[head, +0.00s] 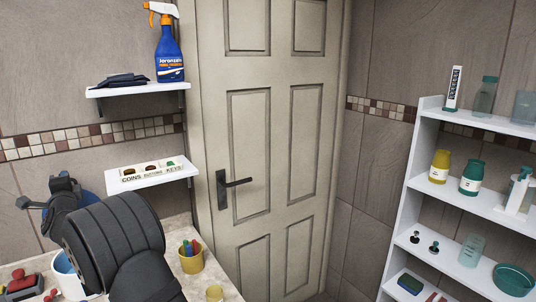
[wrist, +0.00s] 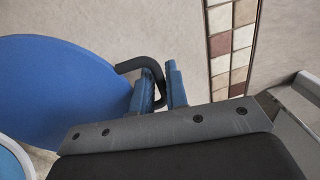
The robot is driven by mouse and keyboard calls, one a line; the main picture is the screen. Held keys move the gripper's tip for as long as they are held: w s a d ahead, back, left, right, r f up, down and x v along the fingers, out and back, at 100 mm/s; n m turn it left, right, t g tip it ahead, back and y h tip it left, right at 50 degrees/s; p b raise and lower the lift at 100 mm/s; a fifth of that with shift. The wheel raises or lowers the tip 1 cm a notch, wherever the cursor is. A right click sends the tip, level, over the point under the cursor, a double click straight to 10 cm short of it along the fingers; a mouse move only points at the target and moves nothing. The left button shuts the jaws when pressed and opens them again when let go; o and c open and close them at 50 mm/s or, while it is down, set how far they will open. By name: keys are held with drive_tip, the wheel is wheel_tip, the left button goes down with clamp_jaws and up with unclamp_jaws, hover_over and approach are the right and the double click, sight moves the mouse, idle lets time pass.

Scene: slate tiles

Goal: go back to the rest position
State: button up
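My gripper (wrist: 162,85) shows in the wrist view as two blue fingers a small gap apart. A black curved bar (wrist: 125,66) runs in between them. Whether the fingers press on it is not clear. A large blue round thing (wrist: 60,85) lies just left of the fingers, beside the bar. I cannot tell whether the bar belongs to it. In the head view my dark arm reaches up at the lower left, with a bit of blue (head: 96,187) behind it. My fingertips are largely hidden there.
Near my arm are a yellow cup with pens (head: 191,258), a white container (head: 66,272) and a red item (head: 20,286). Above are a labelled tray shelf (head: 150,181) and a shelf with a spray bottle (head: 168,55). A door (head: 265,150) and a white rack (head: 398,236) stand to the right.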

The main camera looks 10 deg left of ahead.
drive_tip(key=shift+s+d, duration=0.1)
drive_tip(key=v, duration=1.8)
drive_tip(key=x, duration=1.8)
drive_tip(key=s+d+f, duration=0.3)
drive_tip(key=s+d, duration=0.5)
drive_tip(key=s+d+f+t+y, duration=0.1)
drive_tip(key=s+d+f, duration=0.2)
drive_tip(key=s+d, duration=0.5)
drive_tip(key=shift+s+d, duration=0.3)
drive_tip(key=shift+s, duration=0.1)
drive_tip(key=w+a+r+g+h, duration=0.1)
drive_tip(key=w+a+r, duration=0.4)
drive_tip(key=w+a, duration=0.7)
drive_tip(key=shift+w+a, duration=0.4)
drive_tip(key=shift+w, duration=0.1)
